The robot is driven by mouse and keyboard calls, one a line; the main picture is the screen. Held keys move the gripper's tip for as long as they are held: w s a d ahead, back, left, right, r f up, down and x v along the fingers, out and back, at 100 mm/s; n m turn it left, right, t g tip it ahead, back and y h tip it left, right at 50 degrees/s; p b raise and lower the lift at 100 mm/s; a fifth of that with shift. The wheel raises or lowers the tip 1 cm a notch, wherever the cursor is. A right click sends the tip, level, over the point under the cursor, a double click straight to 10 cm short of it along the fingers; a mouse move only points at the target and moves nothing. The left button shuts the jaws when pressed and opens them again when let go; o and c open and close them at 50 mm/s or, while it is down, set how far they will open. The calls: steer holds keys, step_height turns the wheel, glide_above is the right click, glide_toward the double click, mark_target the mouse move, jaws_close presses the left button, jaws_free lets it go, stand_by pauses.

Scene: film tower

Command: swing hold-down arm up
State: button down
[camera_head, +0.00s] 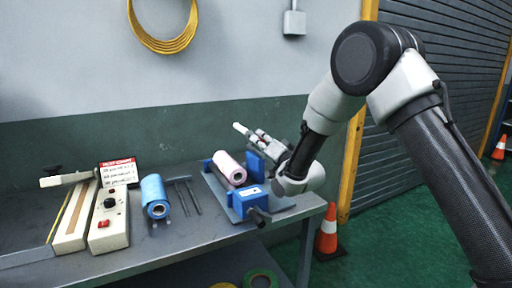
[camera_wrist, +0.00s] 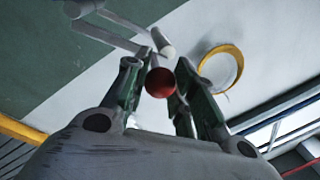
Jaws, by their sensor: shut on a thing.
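My gripper (camera_head: 262,138) is above the blue unwind stand (camera_head: 238,203) at the right end of the bench, over its pink film roll (camera_head: 229,168). In the wrist view my gripper (camera_wrist: 163,70) has its two fingers closed on a round red knob (camera_wrist: 160,83). A grey hold-down arm (camera_wrist: 107,33) with pale rollers shows beyond the fingertips in that view. In the head view its pale end (camera_head: 240,128) sticks out left of the fingers, raised above the pink roll. The join between the knob and the arm is hidden.
A blue roll (camera_head: 155,195), a beige sealer (camera_head: 107,218) with a knob, and a red-and-white sign (camera_head: 118,171) stand to the left on the bench (camera_head: 180,245). A yellow hose (camera_head: 163,45) hangs on the wall. An orange cone (camera_head: 327,232) stands right of the bench.

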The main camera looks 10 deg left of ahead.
steer(key=w+d+m+t+h, duration=0.1)
steer(key=w+d+m+h, duration=0.1)
steer(key=d+m, duration=0.3)
steer(key=shift+w+d+r+m+t, duration=0.35)
steer(key=shift+w+m, duration=0.55)
steer(key=shift+m, duration=1.3)
steer(key=shift+f, duration=0.1)
steer(key=c, duration=1.1)
jaws_free()
steer(key=shift+c, duration=0.2)
steer(key=v, duration=1.2)
steer(key=shift+f, duration=0.1)
